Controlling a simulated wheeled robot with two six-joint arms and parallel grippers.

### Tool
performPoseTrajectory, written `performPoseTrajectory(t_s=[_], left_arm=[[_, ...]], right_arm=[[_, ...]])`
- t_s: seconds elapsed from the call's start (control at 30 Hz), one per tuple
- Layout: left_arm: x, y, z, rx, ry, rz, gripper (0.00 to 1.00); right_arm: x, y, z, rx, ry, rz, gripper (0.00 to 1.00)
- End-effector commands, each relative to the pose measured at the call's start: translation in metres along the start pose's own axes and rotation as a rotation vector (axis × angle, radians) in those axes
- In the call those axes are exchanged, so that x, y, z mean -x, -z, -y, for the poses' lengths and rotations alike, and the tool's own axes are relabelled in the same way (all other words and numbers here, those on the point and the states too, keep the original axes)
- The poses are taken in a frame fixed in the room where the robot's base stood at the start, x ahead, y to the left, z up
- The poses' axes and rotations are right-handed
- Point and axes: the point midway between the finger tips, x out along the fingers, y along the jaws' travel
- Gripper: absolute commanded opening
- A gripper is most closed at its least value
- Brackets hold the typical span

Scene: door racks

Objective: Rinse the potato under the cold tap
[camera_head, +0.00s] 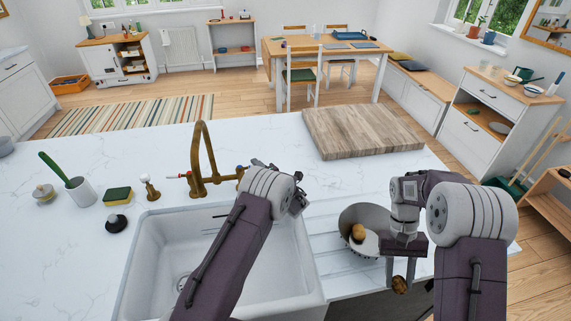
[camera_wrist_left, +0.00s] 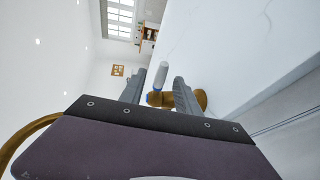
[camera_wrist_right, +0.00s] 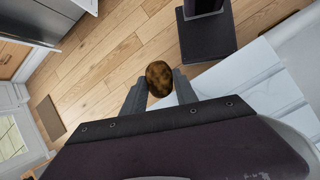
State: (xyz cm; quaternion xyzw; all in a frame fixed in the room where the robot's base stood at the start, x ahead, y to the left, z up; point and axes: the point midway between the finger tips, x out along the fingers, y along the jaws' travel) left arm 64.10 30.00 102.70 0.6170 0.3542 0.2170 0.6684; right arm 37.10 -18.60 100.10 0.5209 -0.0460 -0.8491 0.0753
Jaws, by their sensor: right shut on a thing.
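A brown potato with dark patches (camera_head: 399,285) is between the fingers of my right gripper (camera_head: 398,270), which is shut on it. It also shows in the right wrist view (camera_wrist_right: 158,78), held over the counter's front edge. The brass tap (camera_head: 204,160) stands behind the white sink (camera_head: 160,245), with a red-marked handle on its left. My left gripper (camera_wrist_left: 158,88) is open at the tap's right side. A pale handle with a blue mark (camera_wrist_left: 160,76) shows between its fingers; I cannot tell whether they touch it. No water is visible.
A metal bowl (camera_head: 347,218) holding another potato (camera_head: 358,232) stands on the drainer right of the sink, beside my right gripper. A wooden board (camera_head: 360,130) lies behind. A sponge (camera_head: 117,196), brush pot (camera_head: 80,191) and soap pump (camera_head: 150,188) stand left of the tap.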

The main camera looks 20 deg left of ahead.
Motion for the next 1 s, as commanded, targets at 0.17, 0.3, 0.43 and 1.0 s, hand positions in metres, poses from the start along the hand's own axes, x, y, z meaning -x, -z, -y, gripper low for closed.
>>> performPoseTrajectory(t_s=[0.17,0.3,0.43,1.0], left_arm=[[-0.021,0.000,0.000,0.000,0.000,-0.001,0.39],[-0.025,0.000,0.001,0.000,0.001,0.001,0.39],[-0.025,0.000,0.001,0.000,0.001,0.001,0.39],[-0.025,0.000,0.001,0.000,0.002,0.000,0.00]], right_arm=[[0.004,-0.002,-0.001,0.000,0.000,0.000,0.00],[0.004,-0.002,-0.001,0.000,0.000,0.000,0.00],[0.004,-0.002,-0.001,0.000,0.000,0.000,0.00],[0.004,-0.002,-0.001,0.000,0.000,0.000,0.00]])
